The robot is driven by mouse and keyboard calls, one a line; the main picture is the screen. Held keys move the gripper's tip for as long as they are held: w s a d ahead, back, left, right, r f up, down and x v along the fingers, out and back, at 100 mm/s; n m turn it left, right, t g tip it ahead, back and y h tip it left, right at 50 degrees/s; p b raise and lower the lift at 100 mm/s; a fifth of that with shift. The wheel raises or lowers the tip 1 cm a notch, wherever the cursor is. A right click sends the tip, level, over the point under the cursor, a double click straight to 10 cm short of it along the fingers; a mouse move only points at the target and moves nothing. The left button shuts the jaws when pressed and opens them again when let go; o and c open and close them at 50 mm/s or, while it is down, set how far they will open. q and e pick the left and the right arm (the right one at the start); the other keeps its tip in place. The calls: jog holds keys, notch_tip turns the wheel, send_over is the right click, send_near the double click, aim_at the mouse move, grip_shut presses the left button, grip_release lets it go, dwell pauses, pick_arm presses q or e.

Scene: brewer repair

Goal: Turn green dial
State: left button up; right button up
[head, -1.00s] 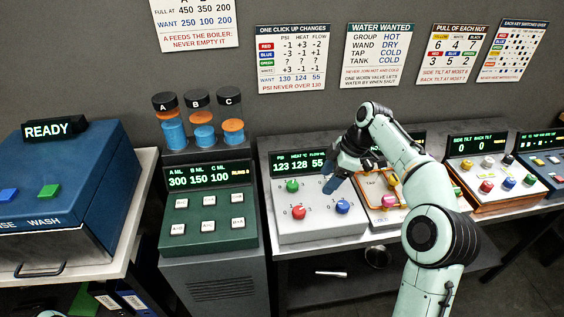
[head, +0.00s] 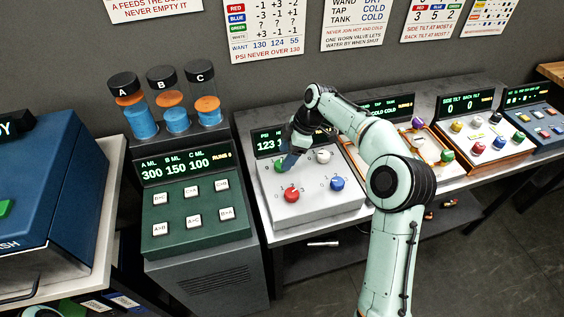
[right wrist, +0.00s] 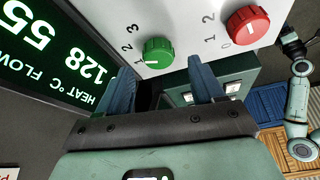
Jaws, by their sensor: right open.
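The green dial (head: 281,167) sits at the upper left of the light grey panel (head: 320,208) in the head view. In the right wrist view the green dial (right wrist: 158,51) shows whole, with its white mark toward 1. My right gripper (head: 289,160) is open, its blue fingers beside the dial in the head view. In the right wrist view the right gripper (right wrist: 162,80) has one finger on either side of the dial's line, with the dial just past the tips. Contact is not visible. A mint arm with a dark end, apparently my left gripper (right wrist: 291,43), shows at the right edge.
The red dial (head: 291,195), blue dial (head: 337,184) and white dial (head: 323,156) share the panel. Its display (right wrist: 72,50) stands close behind the green dial. A green-topped unit (head: 195,215) stands to the left, a tap panel (head: 420,145) to the right.

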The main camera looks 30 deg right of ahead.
aim_at(281, 163)
jog(key=shift+x, duration=1.8)
jog(key=shift+w, duration=0.1)
jog(key=c, duration=1.1)
jog(key=shift+o, duration=0.2)
